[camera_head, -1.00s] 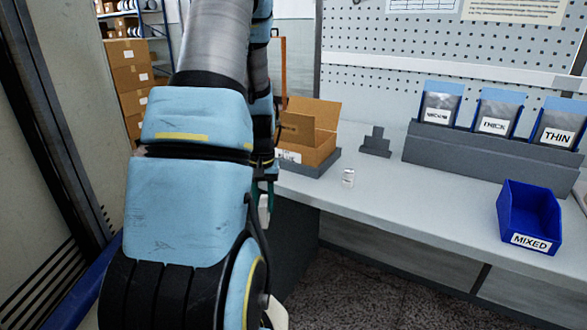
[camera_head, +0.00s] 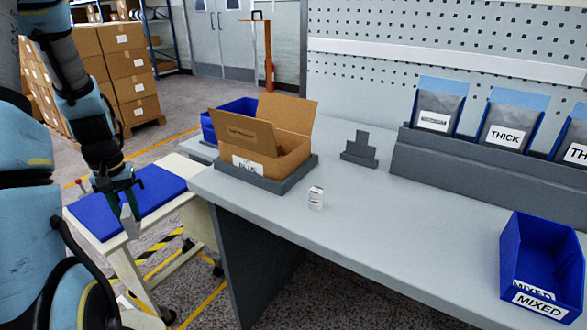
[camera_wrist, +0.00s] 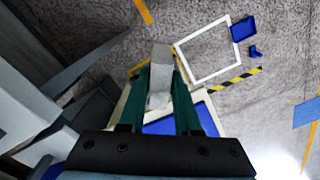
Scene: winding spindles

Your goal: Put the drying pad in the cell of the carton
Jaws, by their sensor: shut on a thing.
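My gripper (camera_head: 130,208) hangs at the left, beyond the bench's left end and above a low cart. Its green fingers are shut on a pale grey, flat piece, likely the drying pad (camera_head: 131,226). In the wrist view the pad (camera_wrist: 160,75) sticks out between the fingertips of my gripper (camera_wrist: 163,90). The open brown carton (camera_head: 288,143) stands in a grey tray at the bench's left end, to the right of my gripper and apart from it. Its flaps are up, and its cell inside is mostly hidden.
A small white labelled container (camera_head: 316,198) and a grey stepped block (camera_head: 360,150) stand right of the carton. A blue MIXED bin (camera_head: 545,255) is at the right. The cart has a blue top (camera_head: 150,195). A blue bin (camera_head: 232,112) is behind the carton.

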